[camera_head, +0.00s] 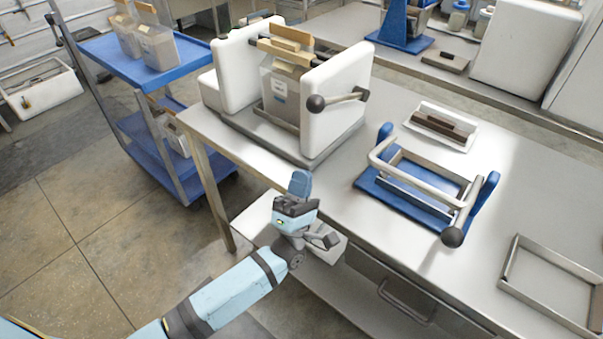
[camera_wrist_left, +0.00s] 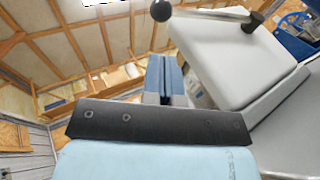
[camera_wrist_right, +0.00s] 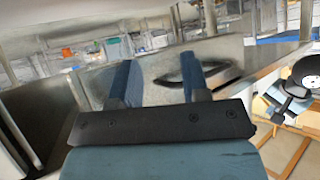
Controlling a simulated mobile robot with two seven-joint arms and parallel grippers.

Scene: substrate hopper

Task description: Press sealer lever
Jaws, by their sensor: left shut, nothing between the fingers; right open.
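The white machine (camera_head: 340,118), probably the sealer, stands on the table with two thick white side blocks. Its lever (camera_head: 345,97) ends in a black ball knob (camera_head: 316,103) on the front block. A clear bag (camera_head: 279,88) with a label and wooden pieces on top sits between the blocks. My left gripper (camera_head: 300,183) is shut and empty, in front of and below the knob, apart from it. In the left wrist view, the knob (camera_wrist_left: 160,10) shows above the closed blue fingers (camera_wrist_left: 165,78). My right gripper (camera_wrist_right: 158,82) is open and empty, seen only in its wrist view.
A blue-based frame (camera_head: 408,215) with a bent handle and another black knob stands to the right. A white tray (camera_head: 455,112) and an empty metal frame (camera_head: 550,290) lie on the table. A blue cart (camera_head: 110,60) with bags stands left. A drawer handle (camera_head: 405,305) projects from the table front.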

